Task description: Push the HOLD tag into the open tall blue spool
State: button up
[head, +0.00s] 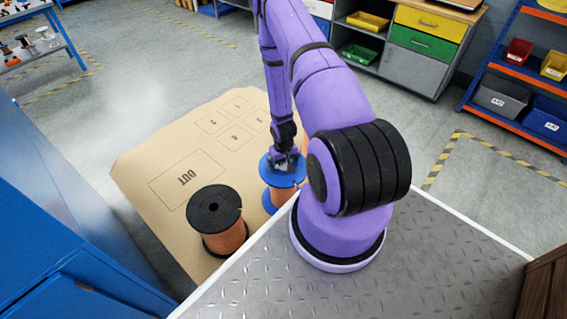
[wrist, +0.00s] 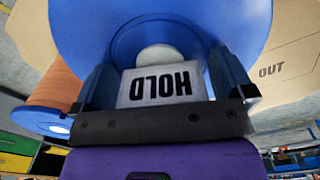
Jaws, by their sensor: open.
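The tall blue spool (head: 272,172) has blue flanges and orange winding and stands upright on the brown mat, partly hidden by my arm. Its blue flange (wrist: 95,25) fills the top of the wrist view. The HOLD tag (wrist: 160,88) is a pale block with black letters, upside down in the wrist view, lying between my fingers against a pale round part at the flange's middle. My gripper (head: 286,160) is at the spool's top with its fingers apart, one on each side of the tag. I cannot tell how deep the tag sits.
A black-flanged spool (head: 215,212) with orange winding stands left of the blue one. The mat (head: 150,165) has a bare box marked OUT and smaller marked boxes. Orange winding with a blue flange (wrist: 42,120) shows at the wrist view's left. A blue cabinet (head: 60,230) stands at left.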

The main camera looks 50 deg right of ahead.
notch_tip(320, 180, up, 11)
jog(key=shift+f, duration=0.1)
dwell(0.5)
dwell(0.4)
jog(key=shift+w+r, duration=0.2)
jog(key=shift+r, duration=0.1)
jog(key=w+a+r+n+t, duration=0.1)
jog(key=w+a+r, duration=0.15)
jog(key=r, duration=0.85)
jog(key=w+a+r+h, duration=0.1)
jog(key=a+r, duration=0.3)
jog(key=r, duration=0.7)
jog(key=w+a+r+n+t, duration=0.1)
jog(key=w+a+r, duration=0.15)
jog(key=r, duration=0.85)
jog(key=s+a+r+n+t, duration=0.1)
jog(key=s+a+r, duration=0.3)
jog(key=r, duration=0.2)
jog(key=s+a+r+t, duration=0.1)
jog(key=s+a+r, duration=0.3)
jog(key=r, duration=0.3)
jog(key=s+a+r, duration=0.3)
jog(key=s, duration=0.3)
jog(key=s+a+r+n+t+y, duration=0.1)
jog(key=s+a+r, duration=0.2)
jog(key=s, duration=0.4)
jog(key=shift+s+r+n, duration=0.15)
jog(key=shift+r+n, duration=0.15)
jog(key=shift+r, duration=0.2)
